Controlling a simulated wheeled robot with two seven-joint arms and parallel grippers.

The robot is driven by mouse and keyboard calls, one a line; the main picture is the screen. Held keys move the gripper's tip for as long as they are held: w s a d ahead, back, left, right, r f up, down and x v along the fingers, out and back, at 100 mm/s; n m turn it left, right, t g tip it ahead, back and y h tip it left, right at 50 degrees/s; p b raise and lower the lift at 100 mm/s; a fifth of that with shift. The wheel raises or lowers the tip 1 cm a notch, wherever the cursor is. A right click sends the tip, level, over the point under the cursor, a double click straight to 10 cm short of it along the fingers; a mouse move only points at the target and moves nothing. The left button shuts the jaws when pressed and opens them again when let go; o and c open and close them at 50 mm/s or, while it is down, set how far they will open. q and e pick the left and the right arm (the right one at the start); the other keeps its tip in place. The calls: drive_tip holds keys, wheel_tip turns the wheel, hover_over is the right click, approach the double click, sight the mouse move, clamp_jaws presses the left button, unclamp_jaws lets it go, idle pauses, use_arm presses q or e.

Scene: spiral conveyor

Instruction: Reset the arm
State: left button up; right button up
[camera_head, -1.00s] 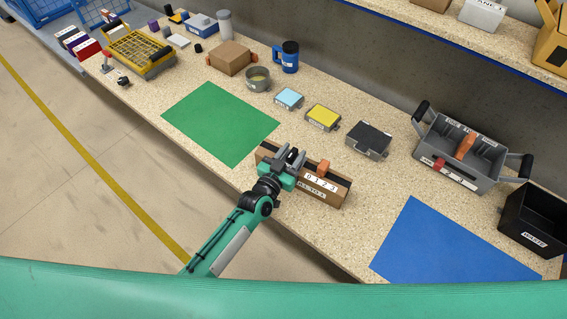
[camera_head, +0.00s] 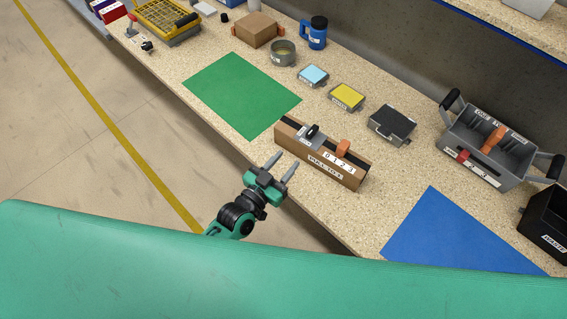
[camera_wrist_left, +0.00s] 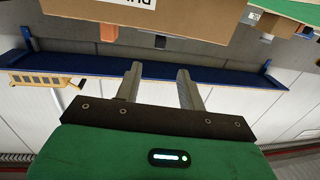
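My left gripper (camera_head: 282,168) is open and empty. It hangs in front of the table's front edge, just left of and below the brown slider box in the head view. The brown box (camera_head: 318,165) stands at the table edge, with an orange slider (camera_head: 343,147), a grey metal part on top and a label reading 0 1 2 3. In the left wrist view the two fingers (camera_wrist_left: 157,88) are spread with nothing between them, and the box (camera_wrist_left: 160,15) shows above them. My right gripper is in neither view.
A green mat (camera_head: 242,95) and a blue mat (camera_head: 455,240) lie on the speckled table. Cyan (camera_head: 313,75), yellow (camera_head: 346,96) and black (camera_head: 392,124) boxes stand behind. A grey bin (camera_head: 487,147) and black waste bin (camera_head: 546,222) are at right. The floor at left is clear.

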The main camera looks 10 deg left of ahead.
use_arm(q)
drive_tip(key=shift+s, duration=0.1)
idle(0.5)
drive_tip(key=s+a+n+g+y, duration=0.4)
drive_tip(key=s+a+g+y, duration=0.6)
drive_tip(key=s+a, duration=0.85)
wheel_tip(320, 180, down, 32)
drive_tip(key=s+d+g+h, duration=0.2)
drive_tip(key=g, duration=0.2)
drive_tip(key=s+a+f, duration=0.1)
drive_tip(key=s+f, duration=0.8)
drive_tip(key=s+a+f, duration=0.2)
drive_tip(key=s+f, duration=0.7)
drive_tip(key=s, duration=0.1)
drive_tip(key=shift+a+f+m+g, duration=0.3)
drive_tip(key=shift+f+m+g, duration=0.05)
drive_tip(key=shift+m+g, duration=0.05)
